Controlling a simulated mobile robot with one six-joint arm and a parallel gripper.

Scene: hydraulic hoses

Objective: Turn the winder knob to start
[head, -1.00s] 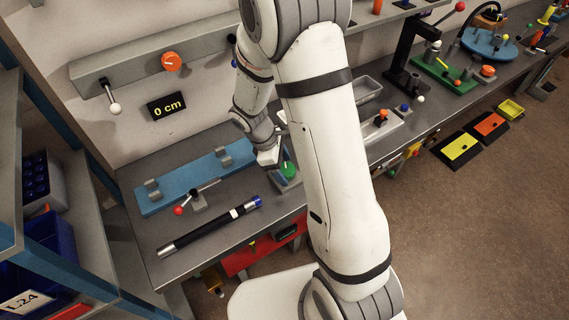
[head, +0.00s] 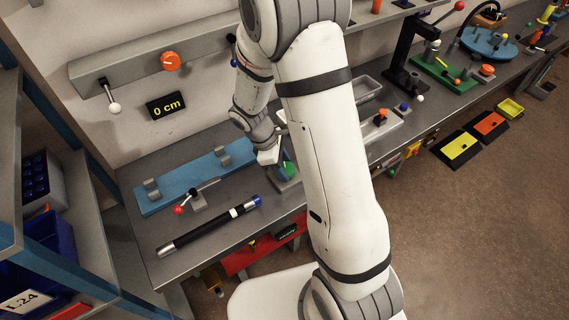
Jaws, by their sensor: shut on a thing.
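A green knob (head: 289,169) sits on a small grey base (head: 287,184) on the bench, just left of my arm. My gripper (head: 281,163) reaches down to it from above and behind and is shut on it. The fingers and the arm hide part of the knob and base, so its exact pointing direction is hard to tell. I see no label naming it as the winder knob. A black display (head: 167,106) on the wall reads "0 cm".
A black hose (head: 210,228) with metal and blue ends lies at the bench front. A blue fixture (head: 190,180), a red-balled lever (head: 196,201), an orange knob (head: 171,61) and a white-balled lever (head: 112,98) are to the left. Grey trays (head: 369,88) stand behind my arm.

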